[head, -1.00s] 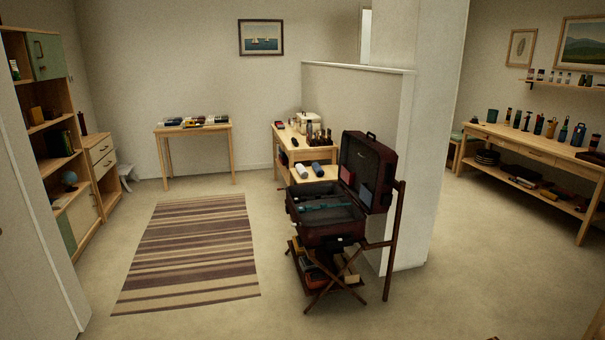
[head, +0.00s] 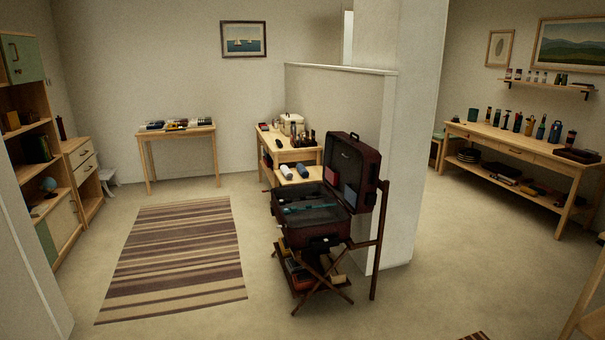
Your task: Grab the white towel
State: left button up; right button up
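A white rolled item (head: 287,171), which looks like the white towel, lies on the low front shelf of the wooden table (head: 301,155) by the partition. A dark blue roll (head: 303,171) lies just right of it. Both are small and far off. An open dark red suitcase (head: 318,233) rests on a folding stand in front of that table, its lid raised. Neither of my grippers shows in the head view.
A striped rug (head: 175,262) lies on the floor at left. A long table (head: 520,147) with bottles stands at right. The floor between rug and suitcase is clear.

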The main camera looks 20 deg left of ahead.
aim_at(286, 172)
jog(key=i+j+u, duration=1.15)
jog(key=i, duration=0.5)
jog(key=i+u, duration=0.35)
jog(key=i, duration=2.05)
jog(key=i+j+z, duration=0.1)
jog(key=i+z, duration=0.35)
jog(key=i+j+z, duration=0.3)
jog(key=i+z, duration=0.15)
jog(key=i, duration=0.15)
jog(key=i+j+z, duration=0.45)
